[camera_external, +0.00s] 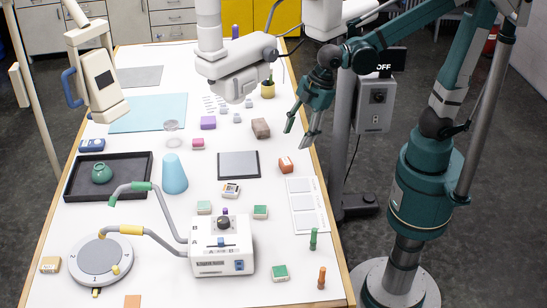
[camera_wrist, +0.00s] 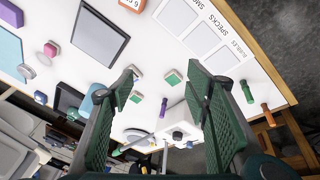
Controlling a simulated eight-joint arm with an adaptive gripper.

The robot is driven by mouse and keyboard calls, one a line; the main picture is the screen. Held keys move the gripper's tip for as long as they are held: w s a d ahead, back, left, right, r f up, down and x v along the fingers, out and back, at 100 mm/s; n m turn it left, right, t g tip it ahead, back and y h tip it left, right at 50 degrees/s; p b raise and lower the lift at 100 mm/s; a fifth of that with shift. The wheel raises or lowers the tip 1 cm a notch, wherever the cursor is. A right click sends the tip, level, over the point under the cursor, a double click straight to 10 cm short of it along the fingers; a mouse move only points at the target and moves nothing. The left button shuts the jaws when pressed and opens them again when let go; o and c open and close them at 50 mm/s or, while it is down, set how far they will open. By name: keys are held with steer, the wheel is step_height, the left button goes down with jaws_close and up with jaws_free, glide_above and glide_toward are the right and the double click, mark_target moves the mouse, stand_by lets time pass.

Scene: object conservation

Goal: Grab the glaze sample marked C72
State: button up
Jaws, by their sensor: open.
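Several small sample tiles lie on the white table, and I cannot read C72 on any of them. In the external view there are a pale green tile (camera_external: 204,207), a darker green tile (camera_external: 260,211), another green tile (camera_external: 279,272) near the front, and a white-sided tile with a dark patterned top (camera_external: 231,190). An orange block (camera_external: 286,165) near the right edge bears a mark too small to read. My gripper (camera_external: 298,138) is open and empty above the table's right edge. In the wrist view, two green tiles (camera_wrist: 172,77) (camera_wrist: 136,97) show between its fingers.
A white control box (camera_external: 222,245) with curved grey arms and a round grey plate (camera_external: 100,260) fill the front left. A blue cone (camera_external: 174,174) stands beside a black tray (camera_external: 75,190).

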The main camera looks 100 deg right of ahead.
steer(key=w+a+f+n+g+p, duration=0.1)
steer(key=w+a+f+n+g, duration=0.1)
steer(key=w+a+f+n, duration=0.5)
steer(key=n+g+p, duration=0.1)
steer(key=n+g, duration=0.1)
glide_above(260, 207)
steer(key=f, duration=0.7)
steer(key=shift+s, duration=0.25)
steer(key=shift+w+a+f, duration=0.1)
steer(key=shift+a+f, duration=0.1)
steer(key=shift+f, duration=0.1)
steer(key=shift+f, duration=1.25)
steer(key=shift+f, duration=0.1)
steer(key=shift+w+f+p, duration=0.1)
steer(key=shift+f+p, duration=0.35)
steer(key=shift+f, duration=2.05)
